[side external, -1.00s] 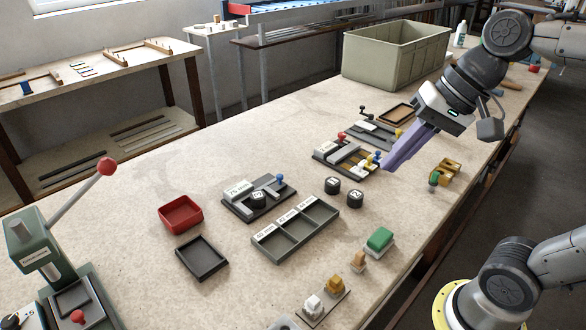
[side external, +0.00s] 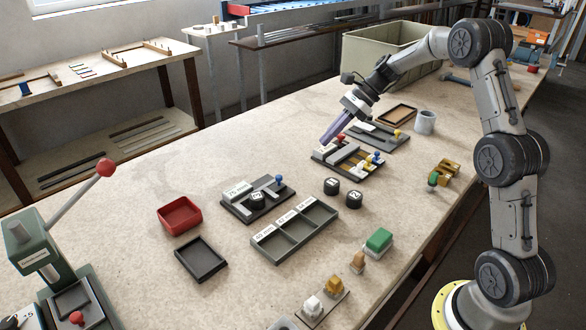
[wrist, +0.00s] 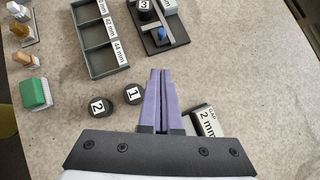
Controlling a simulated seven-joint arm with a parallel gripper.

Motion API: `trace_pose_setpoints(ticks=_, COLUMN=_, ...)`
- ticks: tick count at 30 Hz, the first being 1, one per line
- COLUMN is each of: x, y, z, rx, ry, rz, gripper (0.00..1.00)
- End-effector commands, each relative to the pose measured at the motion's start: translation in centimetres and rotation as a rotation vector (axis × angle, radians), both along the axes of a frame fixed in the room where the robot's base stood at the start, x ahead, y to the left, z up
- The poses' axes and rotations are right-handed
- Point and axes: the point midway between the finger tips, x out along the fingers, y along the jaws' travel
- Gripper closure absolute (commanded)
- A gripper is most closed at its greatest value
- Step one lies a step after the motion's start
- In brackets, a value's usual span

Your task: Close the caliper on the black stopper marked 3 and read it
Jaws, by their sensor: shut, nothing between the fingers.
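The black stopper marked 3 (side external: 257,199) sits on the dark caliper base (side external: 245,213), beside a pale block labelled 75 mm (side external: 236,190). A blue knob (side external: 280,180) stands at the base's right end. The wrist view shows the stopper 3 (wrist: 145,8) and the blue knob (wrist: 162,35) beyond my fingertips. Whether the caliper touches the stopper is too small to tell. My gripper (side external: 324,140), with purple fingers, is shut and empty. It is above the bench, to the right of and behind the caliper; its fingers (wrist: 160,72) point towards the caliper in the wrist view.
Black stoppers 1 (side external: 331,185) and 2 (side external: 354,199) stand right of the caliper. A grey three-compartment tray (side external: 295,236) lies in front. Another fixture (side external: 350,160) with red, blue and yellow knobs is near my gripper. A red tray (side external: 180,215) stands left. Bench behind the caliper is clear.

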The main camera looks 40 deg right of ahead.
Motion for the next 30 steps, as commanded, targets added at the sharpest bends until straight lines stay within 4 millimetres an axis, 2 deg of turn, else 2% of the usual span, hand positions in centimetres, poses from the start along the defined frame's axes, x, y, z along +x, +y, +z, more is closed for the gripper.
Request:
trace_pose_setpoints(ticks=2, x=-0.2, y=-0.7, z=-0.9, rx=0.009, ry=0.015, rz=-0.016, gripper=1.00)
trace_pose_setpoints(ticks=5, x=-0.1, y=-0.6, z=-1.2, rx=0.008, ry=0.013, rz=-0.018, gripper=1.00)
trace_pose_setpoints(ticks=11, x=0.7, y=1.4, z=-3.4, rx=0.009, ry=0.016, rz=-0.016, gripper=1.00)
trace_pose_setpoints(ticks=21, x=2.8, y=5.4, z=-8.3, rx=0.007, ry=0.016, rz=-0.014, gripper=1.00)
trace_pose_setpoints(ticks=25, x=3.7, y=7.2, z=-8.2, rx=0.005, ry=0.011, rz=-0.012, gripper=1.00)
trace_pose_setpoints(ticks=30, x=4.4, y=8.4, z=-8.4, rx=0.005, ry=0.012, rz=-0.016, gripper=1.00)
